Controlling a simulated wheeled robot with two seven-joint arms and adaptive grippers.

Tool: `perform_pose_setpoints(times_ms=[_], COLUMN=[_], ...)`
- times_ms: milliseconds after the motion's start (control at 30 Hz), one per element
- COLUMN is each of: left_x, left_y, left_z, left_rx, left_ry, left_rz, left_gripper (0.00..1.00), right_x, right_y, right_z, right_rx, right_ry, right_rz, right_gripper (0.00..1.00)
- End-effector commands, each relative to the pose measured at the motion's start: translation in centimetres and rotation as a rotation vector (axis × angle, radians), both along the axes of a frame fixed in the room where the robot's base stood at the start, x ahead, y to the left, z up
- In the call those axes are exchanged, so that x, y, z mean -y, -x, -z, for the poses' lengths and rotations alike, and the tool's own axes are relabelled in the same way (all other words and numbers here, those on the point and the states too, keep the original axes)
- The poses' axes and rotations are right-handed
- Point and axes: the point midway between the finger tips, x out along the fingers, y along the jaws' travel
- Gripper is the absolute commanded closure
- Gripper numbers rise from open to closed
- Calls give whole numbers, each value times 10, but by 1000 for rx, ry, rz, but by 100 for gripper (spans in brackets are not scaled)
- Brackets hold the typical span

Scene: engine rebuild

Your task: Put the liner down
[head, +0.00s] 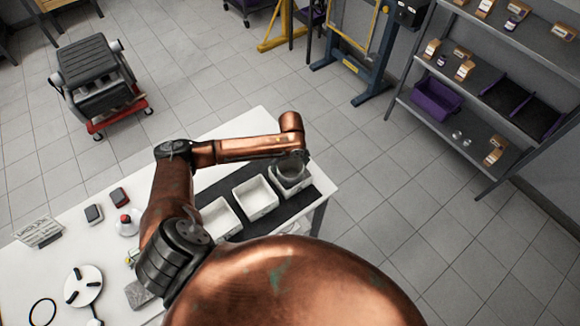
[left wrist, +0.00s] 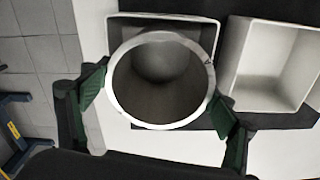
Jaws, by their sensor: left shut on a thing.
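The liner (left wrist: 160,117) is a grey, open-ended cylinder with a pale rim. In the left wrist view my left gripper (left wrist: 157,95) is shut on it, with one green-padded finger on each side. The liner is over or in the rightmost white bin (left wrist: 203,30); I cannot tell whether it touches the bin's floor. In the head view the liner (head: 292,167) shows at that same bin (head: 290,187), below the end of my left arm, and my left gripper is mostly hidden there by the arm. My right gripper is not in view.
Two more white bins, a middle one (head: 255,198) and a left one (head: 219,217), stand in a row on a dark mat (head: 281,214) at the table's right end. Small boxes and a round fixture (head: 84,285) lie on the table's left part. Shelves (head: 470,135) stand at the right.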

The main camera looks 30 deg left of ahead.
Motion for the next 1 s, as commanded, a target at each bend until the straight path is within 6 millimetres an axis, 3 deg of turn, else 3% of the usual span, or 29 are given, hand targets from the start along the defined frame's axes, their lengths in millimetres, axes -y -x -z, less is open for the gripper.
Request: perform_pose_setpoints(times_ms=[67, 100, 333, 733, 1000], left_x=[0, 0, 0, 0, 1], left_y=[-1, 0, 0, 0, 0], left_z=[0, 1, 1, -5, -55], left_rx=[2, 1, 0, 1, 6], left_ry=[1, 1, 0, 1, 1], left_rz=[0, 0, 0, -1, 1], left_gripper=[57, 18, 2, 2, 2], right_x=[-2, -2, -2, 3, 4], right_y=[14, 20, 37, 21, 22], right_z=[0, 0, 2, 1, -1], right_rx=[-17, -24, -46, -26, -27], right_ry=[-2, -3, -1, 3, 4], right_rz=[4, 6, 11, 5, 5], right_gripper=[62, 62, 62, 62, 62])
